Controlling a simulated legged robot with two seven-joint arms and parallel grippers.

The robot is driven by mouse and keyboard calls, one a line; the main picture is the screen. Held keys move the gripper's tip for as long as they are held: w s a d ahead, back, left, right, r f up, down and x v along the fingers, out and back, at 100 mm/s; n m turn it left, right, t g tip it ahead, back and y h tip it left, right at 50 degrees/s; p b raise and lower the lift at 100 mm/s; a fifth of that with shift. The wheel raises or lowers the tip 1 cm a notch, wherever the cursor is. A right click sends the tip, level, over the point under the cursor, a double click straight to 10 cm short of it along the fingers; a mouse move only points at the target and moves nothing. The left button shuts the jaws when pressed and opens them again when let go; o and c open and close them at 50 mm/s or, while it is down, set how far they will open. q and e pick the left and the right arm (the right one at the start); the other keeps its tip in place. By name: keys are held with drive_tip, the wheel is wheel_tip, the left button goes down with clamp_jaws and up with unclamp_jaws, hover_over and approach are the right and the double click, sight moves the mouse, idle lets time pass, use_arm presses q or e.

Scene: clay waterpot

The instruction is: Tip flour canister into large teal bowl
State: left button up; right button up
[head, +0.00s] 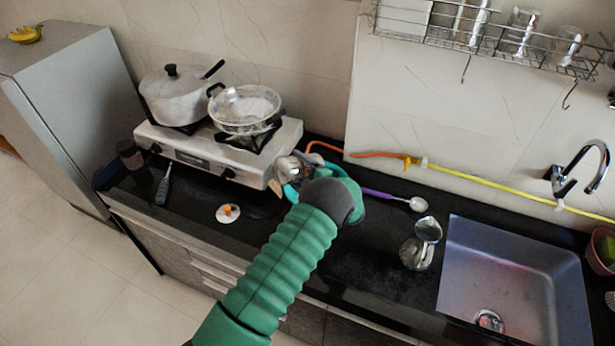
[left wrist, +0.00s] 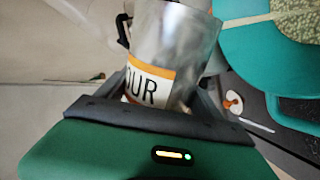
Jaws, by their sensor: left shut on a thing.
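The flour canister (left wrist: 172,45) is a shiny grey cylinder with a white and orange label reading "UR" in the left wrist view. My left gripper (left wrist: 160,95) is shut around it. In the head view the canister (head: 289,166) shows beyond my green wrist, which hides much of it. The large teal bowl (left wrist: 238,58) is beside the canister at the upper right of the left wrist view, with pale grainy contents in it. In the head view only a bit of the bowl's teal rim (head: 291,194) shows behind my gripper. My right gripper is in neither view.
A stove (head: 222,158) with a pot (head: 180,98) and a glass-lidded pan (head: 245,108) stands behind left. A small white dish (head: 228,213) lies left of my arm. A purple-handled ladle (head: 393,199), a metal jug (head: 420,245) and the sink (head: 515,275) are right.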

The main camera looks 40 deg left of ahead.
use_arm(q)
drive_tip(key=shift+w+d+r+m, duration=0.1)
drive_tip(key=shift+w+r+m, duration=0.3)
drive_tip(key=shift+m, duration=0.1)
idle(0.7)
